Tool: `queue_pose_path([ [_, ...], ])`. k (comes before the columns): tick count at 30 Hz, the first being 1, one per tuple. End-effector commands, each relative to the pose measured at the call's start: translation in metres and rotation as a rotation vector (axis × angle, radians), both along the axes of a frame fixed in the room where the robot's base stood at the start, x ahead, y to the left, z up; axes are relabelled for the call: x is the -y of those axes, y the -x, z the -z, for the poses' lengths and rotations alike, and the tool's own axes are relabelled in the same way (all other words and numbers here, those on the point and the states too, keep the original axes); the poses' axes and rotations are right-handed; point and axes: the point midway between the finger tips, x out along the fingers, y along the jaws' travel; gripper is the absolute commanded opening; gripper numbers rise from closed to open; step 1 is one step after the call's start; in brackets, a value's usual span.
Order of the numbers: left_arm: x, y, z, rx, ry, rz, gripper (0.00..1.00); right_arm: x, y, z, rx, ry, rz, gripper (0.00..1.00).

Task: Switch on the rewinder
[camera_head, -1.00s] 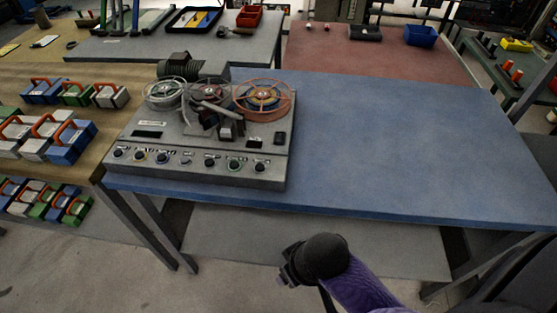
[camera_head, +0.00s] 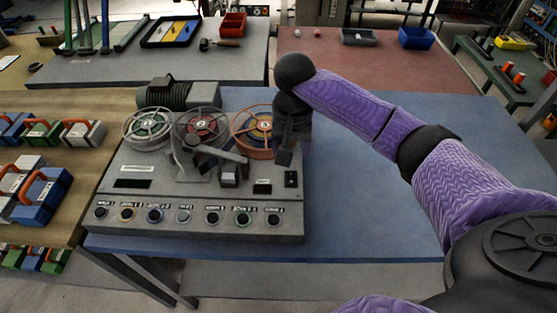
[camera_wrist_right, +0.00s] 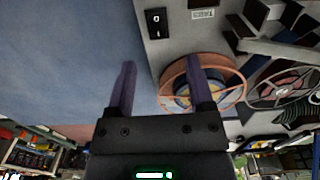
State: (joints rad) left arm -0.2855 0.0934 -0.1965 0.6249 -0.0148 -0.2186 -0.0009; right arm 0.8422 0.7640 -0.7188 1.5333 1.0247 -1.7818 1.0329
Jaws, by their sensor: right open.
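The rewinder (camera_head: 130,200) is a grey console on the blue table, with several dark knobs along its front and reels at the back. A black rocker switch (camera_head: 291,178) sits at the right end of its top panel; it also shows in the right wrist view (camera_wrist_right: 156,22). My right gripper (camera_head: 284,156) points down over the rewinder's right side, near the orange reel (camera_head: 250,142) and behind the switch. In the right wrist view its two fingers (camera_wrist_right: 162,88) are apart with nothing between them. My left gripper is out of view.
The blue table (camera_head: 380,215) is clear to the right of the rewinder. A wooden table (camera_head: 70,110) at the left holds several blocks with orange handles. A dark motor (camera_head: 165,94) stands behind the reels. Trays and bins stand on the far tables.

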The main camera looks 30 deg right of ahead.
Motion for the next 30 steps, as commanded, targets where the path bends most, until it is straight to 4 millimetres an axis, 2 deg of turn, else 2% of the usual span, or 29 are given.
queue_pose_path([
  [3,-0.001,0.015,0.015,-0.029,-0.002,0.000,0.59,0.000,0.001,0.035,-0.006,0.002,-0.001,0.68],
  [6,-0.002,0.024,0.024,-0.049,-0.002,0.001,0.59,0.000,0.001,0.059,-0.006,0.001,-0.002,0.68],
  [9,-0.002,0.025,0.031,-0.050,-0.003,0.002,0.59,0.000,0.000,0.077,-0.003,0.001,-0.003,0.68],
  [13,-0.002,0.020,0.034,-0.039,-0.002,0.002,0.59,-0.001,0.000,0.089,-0.001,0.002,-0.005,0.68],
  [21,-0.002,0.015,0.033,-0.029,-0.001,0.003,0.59,-0.001,0.000,0.090,0.001,0.000,-0.006,0.68],
  [30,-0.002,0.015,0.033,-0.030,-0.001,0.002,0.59,-0.001,0.000,0.090,0.001,0.000,-0.006,0.04],
])
